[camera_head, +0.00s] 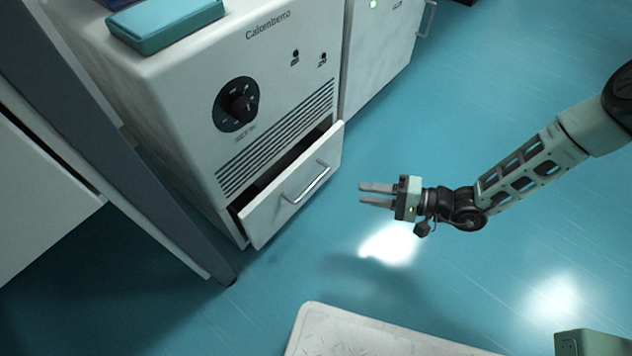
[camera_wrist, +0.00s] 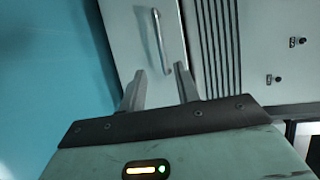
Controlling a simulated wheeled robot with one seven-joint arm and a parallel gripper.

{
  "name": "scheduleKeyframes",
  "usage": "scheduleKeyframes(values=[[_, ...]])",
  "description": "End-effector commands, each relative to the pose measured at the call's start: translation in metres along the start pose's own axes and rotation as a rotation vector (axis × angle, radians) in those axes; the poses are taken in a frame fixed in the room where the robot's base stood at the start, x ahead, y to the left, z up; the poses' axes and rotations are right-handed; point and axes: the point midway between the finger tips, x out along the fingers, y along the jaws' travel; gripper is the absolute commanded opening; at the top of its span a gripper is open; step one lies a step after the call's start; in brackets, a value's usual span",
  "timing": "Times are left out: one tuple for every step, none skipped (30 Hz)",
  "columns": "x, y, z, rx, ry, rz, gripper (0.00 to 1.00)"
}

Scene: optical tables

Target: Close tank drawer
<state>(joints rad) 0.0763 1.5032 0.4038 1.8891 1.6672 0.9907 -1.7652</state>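The tank drawer (camera_head: 292,190) is a white front panel at the bottom of a white cabinet (camera_head: 215,75) marked "Calomberro". It stands partly pulled out, with a dark gap behind its top edge. A metal bar handle (camera_head: 307,183) is fixed to its front. My gripper (camera_head: 361,193) is to the right of the drawer front, apart from it, with its two fingers pointing left toward it. The fingers are spread with nothing between them. In the wrist view the drawer front (camera_wrist: 140,40) and its handle (camera_wrist: 160,38) show beyond the fingertips (camera_wrist: 160,72).
A black dial (camera_head: 237,104) and a vent grille are on the cabinet face. A teal box (camera_head: 165,22) lies on top. A table leg (camera_head: 150,190) stands close left of the drawer. A second white cabinet (camera_head: 378,50) is behind. Blue floor around my gripper is clear.

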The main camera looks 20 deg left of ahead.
Motion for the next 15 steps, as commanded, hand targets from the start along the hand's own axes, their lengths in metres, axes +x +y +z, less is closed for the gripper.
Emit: scheduleKeyframes(values=[[0.012, 0.005, 0.0, -0.002, -0.003, -0.001, 0.32], [0.019, 0.005, 0.0, -0.003, -0.004, -0.001, 0.32], [0.027, 0.005, 0.0, -0.002, -0.003, -0.001, 0.32], [0.034, 0.005, 0.001, -0.002, -0.004, -0.001, 0.32], [0.04, 0.005, 0.0, -0.002, -0.004, 0.0, 0.32], [0.048, 0.006, 0.0, -0.002, -0.004, 0.0, 0.32], [0.054, 0.006, 0.0, -0.002, -0.004, 0.0, 0.32], [0.061, 0.005, 0.0, -0.001, -0.003, -0.001, 0.32], [0.069, 0.006, 0.0, -0.002, -0.003, -0.001, 0.32], [0.075, 0.006, 0.0, -0.002, -0.003, -0.001, 0.32], [0.082, 0.006, 0.0, -0.002, -0.003, 0.0, 0.32], [0.09, 0.006, 0.0, -0.001, -0.003, -0.001, 0.32], [0.096, 0.005, 0.0, -0.002, -0.003, -0.001, 0.32], [0.101, 0.005, -0.001, -0.001, -0.002, -0.001, 0.32], [0.109, 0.005, -0.001, -0.001, -0.002, -0.001, 0.32]])
